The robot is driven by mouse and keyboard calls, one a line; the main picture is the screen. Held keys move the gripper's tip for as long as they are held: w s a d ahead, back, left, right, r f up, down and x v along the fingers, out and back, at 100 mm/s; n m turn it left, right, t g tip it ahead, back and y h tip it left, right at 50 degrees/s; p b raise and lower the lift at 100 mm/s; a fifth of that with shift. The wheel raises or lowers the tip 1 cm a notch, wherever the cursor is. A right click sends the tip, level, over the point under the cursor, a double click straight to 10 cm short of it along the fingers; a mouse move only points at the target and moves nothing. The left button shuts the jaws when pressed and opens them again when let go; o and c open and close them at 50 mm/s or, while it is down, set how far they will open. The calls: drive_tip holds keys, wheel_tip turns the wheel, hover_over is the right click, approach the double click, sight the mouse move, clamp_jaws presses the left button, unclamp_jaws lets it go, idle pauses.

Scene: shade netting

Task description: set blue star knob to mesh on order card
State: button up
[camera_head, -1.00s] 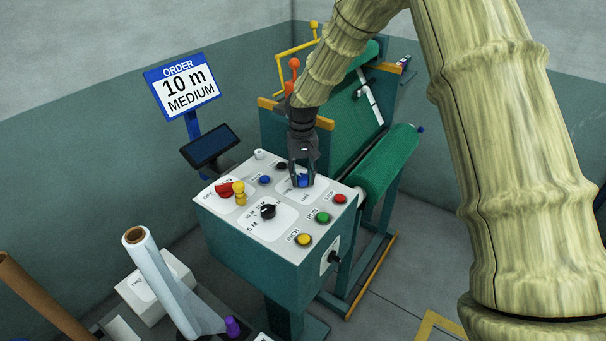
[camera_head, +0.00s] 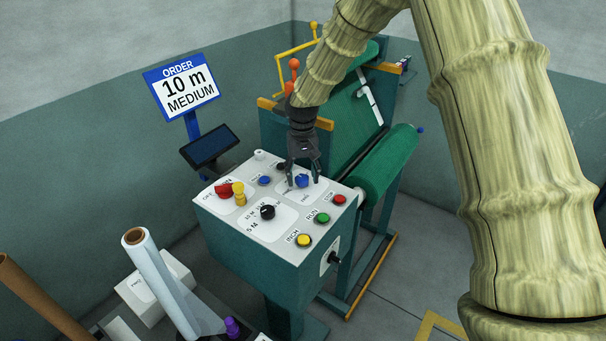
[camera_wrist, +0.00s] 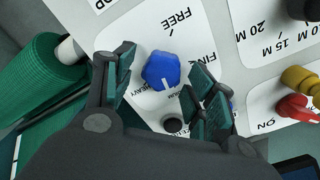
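The order card (camera_head: 182,88) reads "10 m MEDIUM". The blue star knob (camera_head: 302,181) sits on the white top of the control panel. My gripper (camera_head: 304,178) is open over the knob. In the wrist view its fingers (camera_wrist: 160,85) stand either side of the knob, apart from it.
A black selector knob (camera_head: 267,211), a red knob (camera_head: 224,190) and a yellow knob (camera_head: 239,197) are close by on the panel. Yellow, green (camera_head: 323,217) and red push buttons line its right edge. A green net roll (camera_head: 386,163) lies beside the panel.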

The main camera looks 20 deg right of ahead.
sight(302, 177)
drive_tip(key=shift+s, duration=0.1)
wheel_tip(302, 177, up, 12)
idle(0.7)
drive_tip(key=shift+f, duration=0.1)
wheel_tip(302, 177, down, 12)
drive_tip(key=n, duration=1)
drive_tip(key=shift+n, duration=0.4)
drive_tip(key=shift+a, duration=0.1)
